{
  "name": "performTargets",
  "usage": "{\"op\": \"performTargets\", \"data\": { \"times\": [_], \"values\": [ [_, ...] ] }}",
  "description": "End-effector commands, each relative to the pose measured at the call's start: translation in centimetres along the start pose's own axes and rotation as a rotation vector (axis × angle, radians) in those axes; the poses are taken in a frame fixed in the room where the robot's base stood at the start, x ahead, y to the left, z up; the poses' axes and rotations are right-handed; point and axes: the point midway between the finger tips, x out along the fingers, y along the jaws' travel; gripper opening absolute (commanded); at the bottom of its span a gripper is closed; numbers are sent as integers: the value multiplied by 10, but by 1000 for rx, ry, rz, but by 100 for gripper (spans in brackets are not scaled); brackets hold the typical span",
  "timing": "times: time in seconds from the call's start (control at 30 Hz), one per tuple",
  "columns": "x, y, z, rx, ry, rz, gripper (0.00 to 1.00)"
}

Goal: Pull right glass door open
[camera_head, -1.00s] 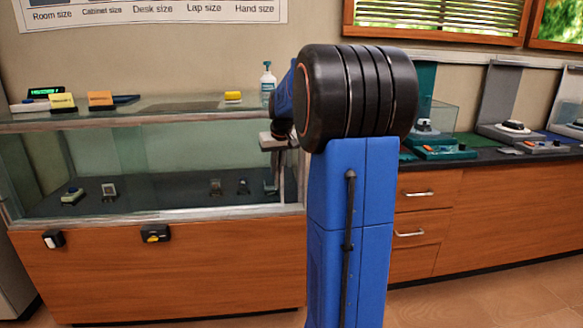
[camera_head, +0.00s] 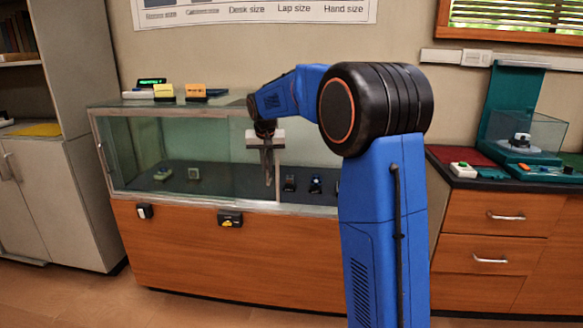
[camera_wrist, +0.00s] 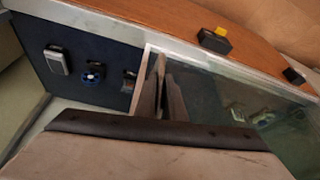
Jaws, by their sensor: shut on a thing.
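The glass display case (camera_head: 205,208) stands left of centre, with a wooden base. The right glass door (camera_head: 225,150) is a clear pane to the left of my gripper; it also shows in the wrist view (camera_wrist: 215,88). My gripper (camera_head: 268,180) points down at the door's right edge. In the wrist view my gripper (camera_wrist: 161,88) is shut at the pale door edge (camera_wrist: 139,82). The exact grip is partly hidden. An uncovered opening with a dark shelf (camera_wrist: 85,50) lies beside that edge. My arm hides the case's right end.
Small devices (camera_head: 315,184) stand on the shelf inside the opening. Yellow and orange cards (camera_head: 195,91) stand on the case top. A black box (camera_head: 230,218) is on the wooden front. Drawers (camera_head: 490,225) stand at right, a cabinet (camera_head: 55,180) at left. Floor (camera_head: 200,308) in front is clear.

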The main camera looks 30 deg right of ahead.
Motion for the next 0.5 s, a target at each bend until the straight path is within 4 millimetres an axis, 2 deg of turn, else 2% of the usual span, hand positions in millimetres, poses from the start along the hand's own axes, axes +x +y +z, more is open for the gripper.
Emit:
{"op": "performTargets", "data": {
  "times": [0.03,0.2,0.3,0.5],
  "values": [
    [1,-15,-3,-4,2,-2,0],
    [3,-46,-9,-2,1,-1,0],
    [4,-58,-11,-2,1,-1,0],
    [5,-69,-13,0,2,0,0]
  ]
}}
